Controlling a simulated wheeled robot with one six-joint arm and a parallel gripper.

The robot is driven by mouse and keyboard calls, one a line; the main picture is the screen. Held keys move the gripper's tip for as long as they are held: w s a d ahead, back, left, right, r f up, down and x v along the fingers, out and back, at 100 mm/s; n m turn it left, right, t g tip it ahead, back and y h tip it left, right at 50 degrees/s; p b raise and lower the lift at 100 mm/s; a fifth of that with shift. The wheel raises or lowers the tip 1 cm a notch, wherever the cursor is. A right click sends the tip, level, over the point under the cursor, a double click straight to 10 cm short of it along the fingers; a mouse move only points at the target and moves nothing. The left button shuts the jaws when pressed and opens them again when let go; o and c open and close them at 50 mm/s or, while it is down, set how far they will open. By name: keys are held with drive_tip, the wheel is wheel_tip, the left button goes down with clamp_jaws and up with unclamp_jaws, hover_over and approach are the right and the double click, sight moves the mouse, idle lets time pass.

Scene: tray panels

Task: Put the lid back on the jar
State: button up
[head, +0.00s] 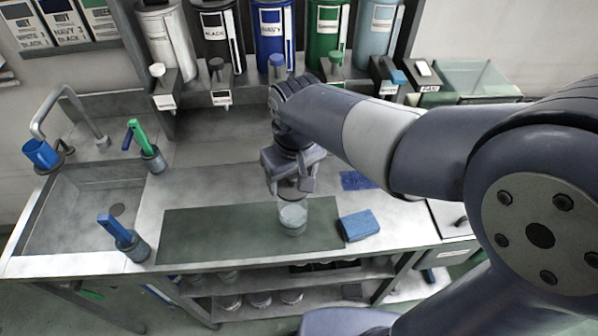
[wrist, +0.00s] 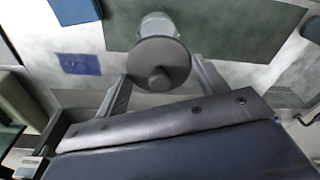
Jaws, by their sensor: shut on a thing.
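The clear jar (head: 293,218) stands upright on the dark green mat (head: 200,235), near the mat's right end. In the wrist view the jar (wrist: 155,24) shows just beyond the lid. The lid (wrist: 160,62) is a dark grey disc with a round knob facing the camera. My gripper (wrist: 160,85) is shut on the lid, with a finger on each side of it. In the head view my gripper (head: 290,188) hangs just above the jar. The lid is mostly hidden there, and I cannot tell the exact gap between lid and jar.
A blue sponge (head: 358,225) lies right of the jar, and a dark blue cloth (head: 356,180) lies behind it. A sink (head: 85,215) and two pots with blue and green handled tools (head: 130,243) are at left. Ink canisters (head: 274,35) line the back. The mat's left part is clear.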

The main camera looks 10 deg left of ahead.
drive_tip(key=shift+f+b, duration=2.3)
drive_tip(key=shift+f, duration=0.75)
drive_tip(key=shift+f, duration=0.15)
idle(0.3)
drive_tip(key=o, duration=1.2)
drive_tip(key=shift+r+p, duration=3.15)
drive_tip(key=shift+r, duration=0.4)
